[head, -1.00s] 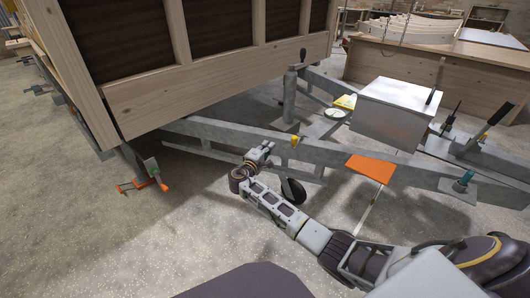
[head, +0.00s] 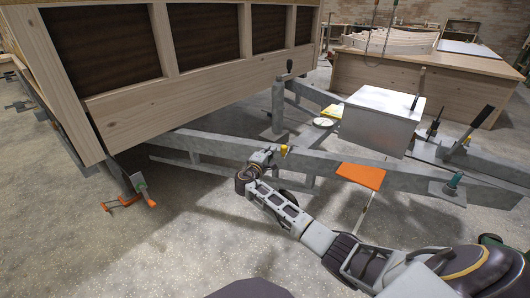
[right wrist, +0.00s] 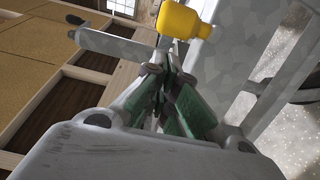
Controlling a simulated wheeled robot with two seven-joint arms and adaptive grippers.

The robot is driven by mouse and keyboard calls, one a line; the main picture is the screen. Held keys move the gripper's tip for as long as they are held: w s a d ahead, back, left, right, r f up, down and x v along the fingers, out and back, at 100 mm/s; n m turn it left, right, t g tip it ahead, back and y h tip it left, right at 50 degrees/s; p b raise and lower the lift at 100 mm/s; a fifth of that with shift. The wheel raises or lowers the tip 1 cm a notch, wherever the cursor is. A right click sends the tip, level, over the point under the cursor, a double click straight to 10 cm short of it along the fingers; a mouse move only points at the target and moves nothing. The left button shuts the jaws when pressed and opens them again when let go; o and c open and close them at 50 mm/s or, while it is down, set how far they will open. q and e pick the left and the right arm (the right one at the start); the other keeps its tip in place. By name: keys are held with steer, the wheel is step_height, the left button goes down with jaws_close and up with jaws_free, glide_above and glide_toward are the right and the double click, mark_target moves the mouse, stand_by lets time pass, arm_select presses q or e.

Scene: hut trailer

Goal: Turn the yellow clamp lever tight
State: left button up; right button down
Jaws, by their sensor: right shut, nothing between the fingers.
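The yellow clamp lever (head: 284,151) is a small yellow knob at the grey trailer beam, beneath the front corner of the wooden hut. It also shows large at the top of the right wrist view (right wrist: 184,19). My right gripper (head: 270,156) reaches in from the lower right, just left of the lever in the head view. In the right wrist view its green-padded fingers (right wrist: 172,84) are shut with nothing between them. The yellow knob lies beyond the fingertips and appears apart from them. My left gripper is not in view.
The grey trailer beam (head: 225,145) runs just behind my gripper, under the hut wall (head: 190,85). An orange plate (head: 361,176) and a metal box (head: 382,119) are to the right. Concrete floor in front is clear.

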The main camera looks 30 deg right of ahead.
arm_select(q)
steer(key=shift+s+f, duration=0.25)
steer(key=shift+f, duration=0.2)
arm_select(e)
steer(key=shift+s+d, duration=0.4)
steer(key=shift+d, duration=0.05)
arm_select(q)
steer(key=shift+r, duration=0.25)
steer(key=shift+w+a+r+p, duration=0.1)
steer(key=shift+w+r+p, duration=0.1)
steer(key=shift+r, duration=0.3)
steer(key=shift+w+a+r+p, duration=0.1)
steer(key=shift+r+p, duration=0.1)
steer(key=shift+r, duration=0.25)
arm_select(e)
steer(key=shift+s+d+n+t+y, duration=0.15)
steer(key=shift+s+n+t+y, duration=0.15)
steer(key=shift+s+t+y, duration=0.15)
